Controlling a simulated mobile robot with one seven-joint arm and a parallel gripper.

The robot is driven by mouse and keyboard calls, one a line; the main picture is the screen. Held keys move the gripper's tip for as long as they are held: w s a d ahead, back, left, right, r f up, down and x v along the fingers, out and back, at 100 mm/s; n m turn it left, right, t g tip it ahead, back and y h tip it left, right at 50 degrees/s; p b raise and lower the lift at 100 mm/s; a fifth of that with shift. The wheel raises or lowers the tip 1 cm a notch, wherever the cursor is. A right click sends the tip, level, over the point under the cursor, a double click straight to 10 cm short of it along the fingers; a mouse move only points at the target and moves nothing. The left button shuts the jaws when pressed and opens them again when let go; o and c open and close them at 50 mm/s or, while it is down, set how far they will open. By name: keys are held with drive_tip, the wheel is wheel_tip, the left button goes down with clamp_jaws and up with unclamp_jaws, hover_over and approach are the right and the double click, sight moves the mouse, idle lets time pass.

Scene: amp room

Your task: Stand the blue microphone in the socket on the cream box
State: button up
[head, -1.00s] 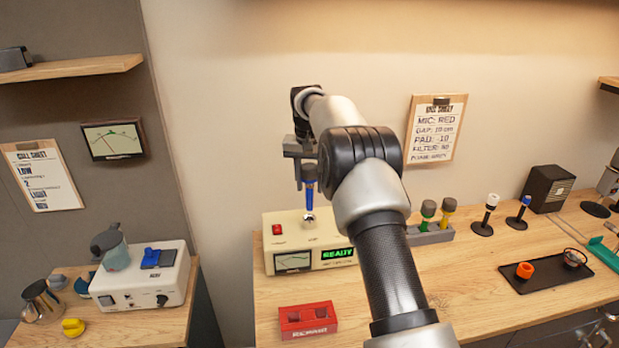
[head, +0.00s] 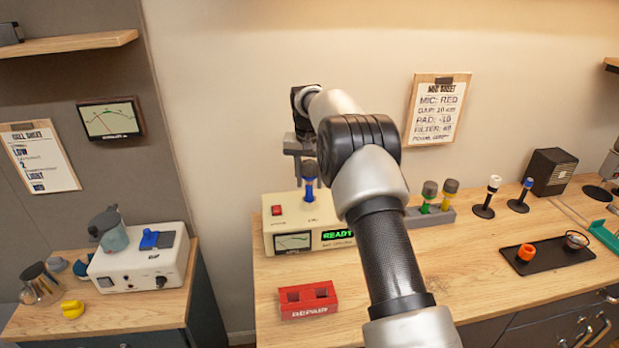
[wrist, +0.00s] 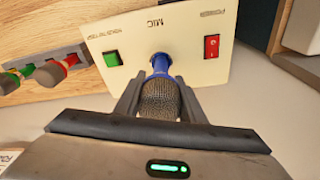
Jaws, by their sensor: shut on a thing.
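The blue microphone (head: 309,188) stands upright over the top of the cream box (head: 273,230), its lower end at the box's top face. In the wrist view the microphone (wrist: 160,66) has a grey mesh head and a blue body that meets the box top (wrist: 190,45) by the "MIC" label. The socket is hidden under it, so I cannot tell how deep it sits. My gripper (head: 307,160) is shut on the microphone from above; in the wrist view its fingers (wrist: 160,95) flank the mesh head.
A red two-slot block (head: 308,300) stands in front of the box. A grey rack (head: 430,217) with green and yellow microphones is right of it. Two microphones stand on round bases (head: 483,211) farther right, beside a black tray (head: 546,257). A wall stands close behind.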

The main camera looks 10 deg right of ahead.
drive_tip(key=o, duration=1.3)
drive_tip(key=shift+s+a+r+p, duration=0.15)
drive_tip(key=shift+s+r+p, duration=0.2)
drive_tip(key=shift+r, duration=2.55)
drive_tip(key=shift+s+a+r+p, duration=0.15)
drive_tip(key=shift+s+r, duration=0.35)
drive_tip(key=shift+r, duration=2.35)
drive_tip(key=shift+s+a+r+p, duration=0.1)
drive_tip(key=shift+s+r+p, duration=0.25)
drive_tip(key=shift+r, duration=2.55)
